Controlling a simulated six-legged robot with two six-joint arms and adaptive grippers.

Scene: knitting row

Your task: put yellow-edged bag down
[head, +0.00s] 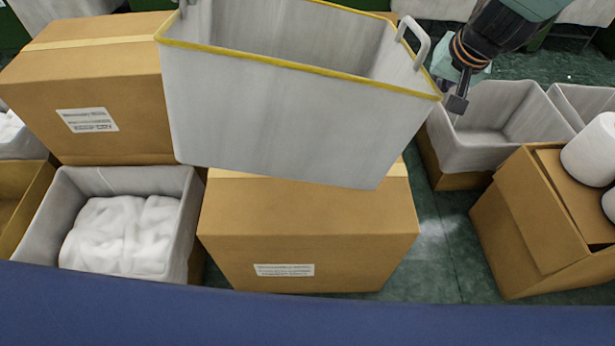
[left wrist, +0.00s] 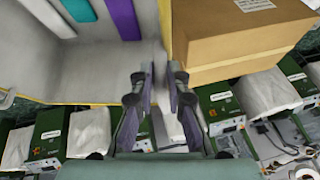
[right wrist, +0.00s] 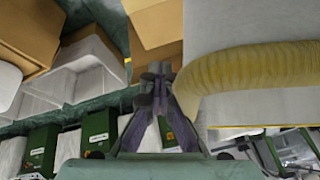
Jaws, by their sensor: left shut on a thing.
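The yellow-edged bag (head: 280,120) is a large grey open bag with a yellow rim and handles at its ends. In the head view it sits tilted above and in front of brown boxes; I cannot tell whether its bottom touches them. In the left wrist view its inside (left wrist: 85,60) holds purple and teal pieces. My left gripper (left wrist: 160,82) is shut on the bag's edge, and is not clearly seen in the head view. My right gripper (head: 452,92) is beside the bag's right rim corner. Its tips (right wrist: 161,72) look together and empty, with the yellow rim (right wrist: 250,78) close by.
Brown boxes stand at left (head: 100,135) and below the bag (head: 310,220). A grey bin with white cloth (head: 185,185) is at lower left. An empty grey bin (head: 490,150) and an open box (head: 520,225) are at right. Some green floor (head: 435,240) is free between.

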